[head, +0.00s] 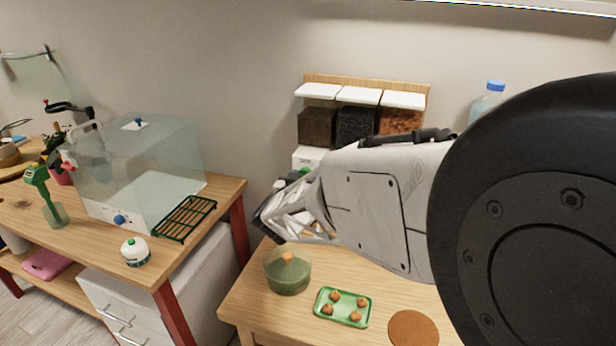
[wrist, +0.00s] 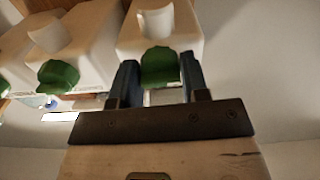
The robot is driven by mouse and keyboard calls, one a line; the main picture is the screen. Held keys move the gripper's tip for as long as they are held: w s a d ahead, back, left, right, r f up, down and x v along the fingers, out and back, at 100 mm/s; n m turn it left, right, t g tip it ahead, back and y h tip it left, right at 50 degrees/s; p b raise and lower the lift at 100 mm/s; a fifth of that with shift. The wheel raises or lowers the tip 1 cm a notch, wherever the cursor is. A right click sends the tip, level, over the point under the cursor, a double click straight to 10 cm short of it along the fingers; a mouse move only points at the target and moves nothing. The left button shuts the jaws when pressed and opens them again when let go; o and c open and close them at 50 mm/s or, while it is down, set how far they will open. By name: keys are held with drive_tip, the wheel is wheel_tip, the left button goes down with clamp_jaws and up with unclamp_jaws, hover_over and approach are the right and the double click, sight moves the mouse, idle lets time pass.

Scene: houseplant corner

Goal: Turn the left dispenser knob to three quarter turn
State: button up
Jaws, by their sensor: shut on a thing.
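The dispenser (head: 357,122) on the wall has three clear bins with white lids, holding brown, black and orange-brown material. Its white left base (head: 308,155) shows beside my arm. In the wrist view, the left dispenser knob (wrist: 160,63) is green and sits between the two blue fingers of my gripper (wrist: 160,72), which is shut on it. A second green knob (wrist: 58,76) shows to its left there, free. In the head view my gripper (head: 292,195) is at the left unit, and my arm hides the other units' lower parts. The knob's turn angle cannot be read.
Below my gripper, the wooden table holds a green-filled glass bowl (head: 288,272), a green tray (head: 342,307) with several small brown balls and a round brown mat (head: 413,328). A bottle (head: 487,100) stands behind my arm. A clear case (head: 140,170) is on the left table.

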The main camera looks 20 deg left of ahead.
idle(0.4)
drive_tip(key=o, duration=0.9)
drive_tip(key=s, duration=0.7)
drive_tip(key=shift+s, duration=0.4)
